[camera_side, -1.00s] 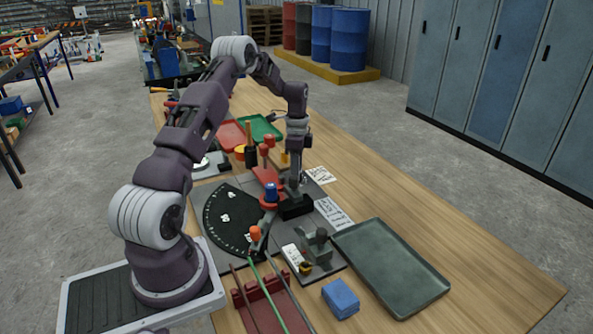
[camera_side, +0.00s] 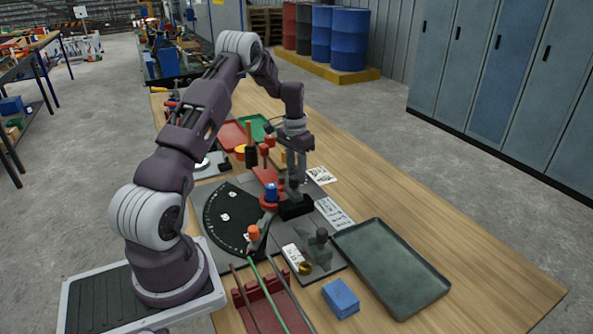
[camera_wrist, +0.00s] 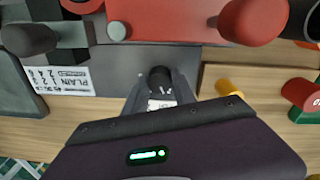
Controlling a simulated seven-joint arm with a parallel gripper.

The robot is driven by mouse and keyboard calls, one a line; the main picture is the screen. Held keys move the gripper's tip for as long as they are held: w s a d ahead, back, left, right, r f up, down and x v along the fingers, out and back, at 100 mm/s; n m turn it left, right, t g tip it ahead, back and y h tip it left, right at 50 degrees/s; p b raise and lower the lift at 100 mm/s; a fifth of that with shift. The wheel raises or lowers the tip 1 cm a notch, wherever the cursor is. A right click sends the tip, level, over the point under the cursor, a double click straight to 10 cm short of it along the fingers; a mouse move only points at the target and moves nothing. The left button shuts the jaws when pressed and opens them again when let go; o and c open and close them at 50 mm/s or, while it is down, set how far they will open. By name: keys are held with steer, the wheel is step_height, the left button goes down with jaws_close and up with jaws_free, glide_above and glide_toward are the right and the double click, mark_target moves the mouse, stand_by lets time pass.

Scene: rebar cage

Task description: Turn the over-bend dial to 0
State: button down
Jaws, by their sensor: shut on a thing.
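The over-bend dial (camera_wrist: 160,77) is a small dark round knob, seen in the wrist view at the edge of the grey bender plate. A small white label (camera_wrist: 161,104) with dark marks shows beside it. I cannot read the dial's setting. My gripper (camera_wrist: 158,88) has a finger on each side of the knob and is shut on it. In the side view my gripper (camera_side: 294,188) points down behind the bender's red arm (camera_side: 265,175), and the dial is hidden there.
Red-, blue- and orange-topped posts (camera_side: 271,192) stand close left of my gripper. A black angle plate (camera_side: 225,217) lies beside them. Printed cards (camera_side: 333,213) lie to the right. A green-grey tray (camera_side: 390,270), a blue block (camera_side: 341,298) and a rod rack (camera_side: 262,288) are nearer the camera.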

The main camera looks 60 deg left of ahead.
mark_target(296, 172)
steer(key=n, duration=1.2)
steer(key=shift+n+y, duration=0.3)
steer(key=shift+n, duration=0.1)
stand_by(0.4)
steer(key=c, duration=1)
jaws_free()
steer(key=shift+c, duration=0.2)
steer(key=r, duration=0.7)
steer(key=shift+s, duration=0.2)
steer(key=shift+r, duration=0.15)
